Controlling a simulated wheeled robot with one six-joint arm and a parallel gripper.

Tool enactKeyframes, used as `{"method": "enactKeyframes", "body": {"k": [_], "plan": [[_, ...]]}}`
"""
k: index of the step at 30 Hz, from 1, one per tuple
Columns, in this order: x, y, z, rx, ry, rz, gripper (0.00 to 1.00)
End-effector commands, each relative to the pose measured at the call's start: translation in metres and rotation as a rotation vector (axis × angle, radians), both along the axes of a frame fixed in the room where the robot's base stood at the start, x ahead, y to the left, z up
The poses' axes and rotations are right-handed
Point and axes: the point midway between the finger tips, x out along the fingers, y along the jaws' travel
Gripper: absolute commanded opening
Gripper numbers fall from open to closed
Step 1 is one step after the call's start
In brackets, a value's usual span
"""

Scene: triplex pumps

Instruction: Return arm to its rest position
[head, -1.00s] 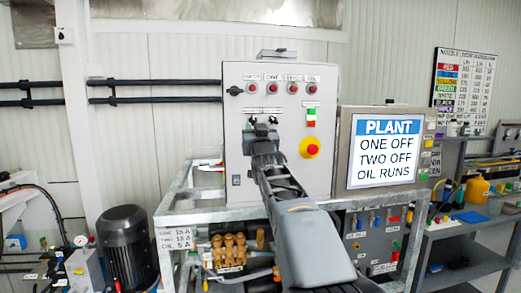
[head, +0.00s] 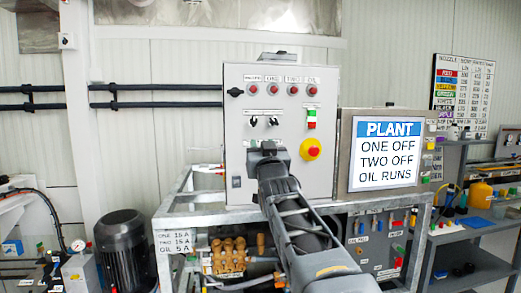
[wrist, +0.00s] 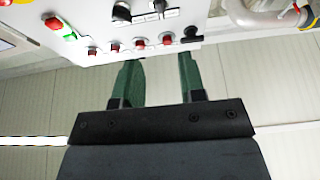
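My arm (head: 300,225) reaches up from the bottom of the head view toward the grey control panel (head: 240,150). Its end hides my gripper there. In the wrist view my gripper (wrist: 158,65) has two green fingers standing well apart, with nothing between them. The panel (wrist: 75,25) shows beyond the fingers in that view, with its red lamps and black knobs. In the head view two black selector knobs (head: 263,121) show just above the arm's end. I see no contact between the fingers and the panel.
A screen (head: 386,150) right of the panel reads "PLANT, ONE OFF, TWO OFF, OIL RUNS". The metal frame (head: 190,212) carries brass valves (head: 228,255). A black motor (head: 122,250) stands at left, a bench (head: 465,235) at right. A red emergency button (head: 311,149) sits on the panel.

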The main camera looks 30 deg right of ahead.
Motion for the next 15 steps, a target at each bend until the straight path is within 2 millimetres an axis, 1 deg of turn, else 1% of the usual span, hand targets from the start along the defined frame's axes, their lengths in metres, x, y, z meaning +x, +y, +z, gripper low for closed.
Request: {"method": "enactKeyframes", "body": {"k": [7,10,11,13,14,15], "plan": [[0.000,0.000,0.000,0.000,0.001,0.000,0.37],[0.002,-0.002,-0.007,0.010,0.039,-0.008,0.37],[0.004,-0.003,-0.012,0.020,0.065,-0.011,0.37],[0.009,-0.008,-0.039,0.063,0.171,-0.023,0.37],[0.011,-0.009,-0.055,0.086,0.227,-0.028,0.37],[0.011,-0.011,-0.080,0.122,0.313,-0.035,0.37]]}}
